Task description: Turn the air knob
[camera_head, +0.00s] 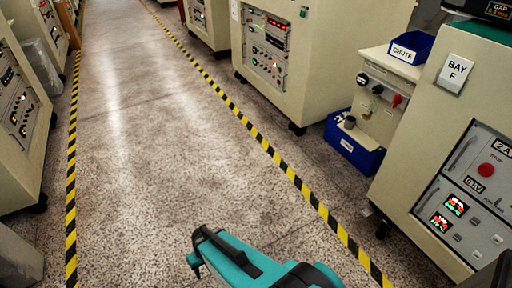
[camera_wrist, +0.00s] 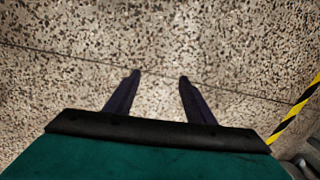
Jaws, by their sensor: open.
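In the head view a small cream station (camera_head: 382,118) stands at the right between two larger cabinets. Its front carries dark round knobs (camera_head: 377,89) and a red knob or lever (camera_head: 397,101). The small labels there are too small to read, so I cannot tell which one is the air knob. My gripper (camera_wrist: 159,75) shows in the wrist view with two dark fingers apart and nothing between them. It is over bare speckled floor, away from the station. My teal arm is at the bottom of the head view.
A blue bin marked CHUTE (camera_head: 411,48) sits on the station, and another blue bin (camera_head: 352,144) stands on the floor before it. The BAY F cabinet (camera_head: 438,135) is at the near right. Striped tape (camera_head: 292,176) edges the clear aisle (camera_head: 160,130). Cabinets line the left.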

